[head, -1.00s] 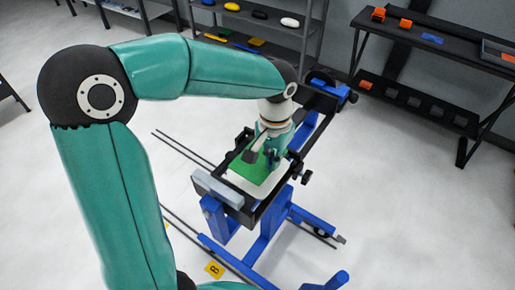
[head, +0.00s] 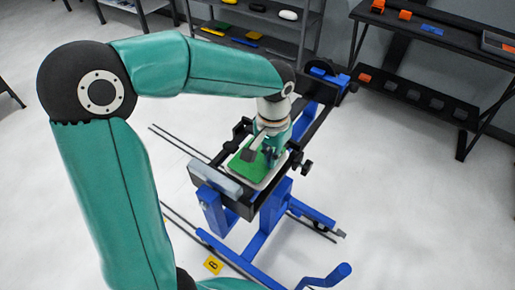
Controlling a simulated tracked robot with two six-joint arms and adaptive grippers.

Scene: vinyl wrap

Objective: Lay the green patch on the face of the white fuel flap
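The green patch (head: 246,167) lies over the white fuel flap (head: 267,182), whose pale rim shows along the patch's near right edge. The flap sits in a black frame on a blue stand. My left gripper (head: 261,158) points down at the patch's far right part and hides some of it. I cannot tell whether its fingers touch or pinch the patch, or how far apart they are. My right gripper is not in view.
The blue stand (head: 268,213) has dark clamps around the flap and a grey bar (head: 216,179) in front. A yellow floor marker (head: 213,265) lies near its foot. Shelving (head: 258,40) and a black workbench (head: 440,45) stand behind. The floor at right is clear.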

